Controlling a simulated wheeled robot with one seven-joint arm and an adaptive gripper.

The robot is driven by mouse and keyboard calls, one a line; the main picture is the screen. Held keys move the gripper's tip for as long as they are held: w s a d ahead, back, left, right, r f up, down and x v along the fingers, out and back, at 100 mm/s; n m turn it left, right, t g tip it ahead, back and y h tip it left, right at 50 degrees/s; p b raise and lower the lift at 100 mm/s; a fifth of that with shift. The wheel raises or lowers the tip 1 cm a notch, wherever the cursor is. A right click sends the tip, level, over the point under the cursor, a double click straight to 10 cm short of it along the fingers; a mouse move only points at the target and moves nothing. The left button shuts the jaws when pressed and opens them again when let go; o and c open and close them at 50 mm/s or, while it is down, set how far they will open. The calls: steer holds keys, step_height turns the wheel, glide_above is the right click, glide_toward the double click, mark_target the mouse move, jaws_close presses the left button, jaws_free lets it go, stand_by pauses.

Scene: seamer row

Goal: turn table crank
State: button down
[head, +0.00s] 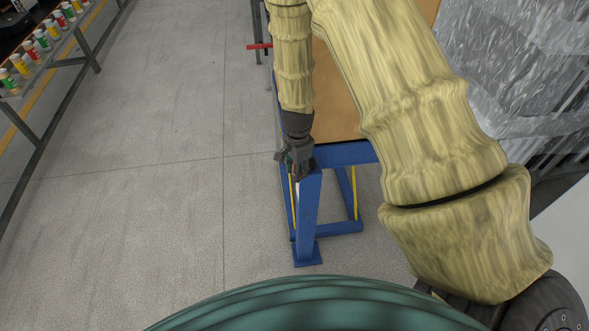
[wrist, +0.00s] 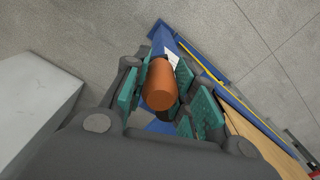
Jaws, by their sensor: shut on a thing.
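In the wrist view an orange-brown round handle (wrist: 159,84), which I take to be the crank's grip, lies between the green pads of my gripper (wrist: 162,90). The pads are closed in on both sides of it. In the head view my gripper (head: 297,163) is at the near left corner of a table with a blue frame (head: 308,212) and a tan top (head: 343,105). The handle is hidden there behind my fingers. The rest of the crank cannot be made out.
A rack with several coloured cans (head: 38,42) stands at the far left. A red bar (head: 260,46) sticks out at the table's far left side. Wrapped goods (head: 520,60) stand at the right. The grey floor (head: 160,150) left of the table is clear.

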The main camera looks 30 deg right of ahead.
steer(key=c, duration=1.1)
jaws_free()
steer(key=shift+r, duration=0.15)
step_height(320, 180, up, 12)
steer(key=shift+f, duration=0.15)
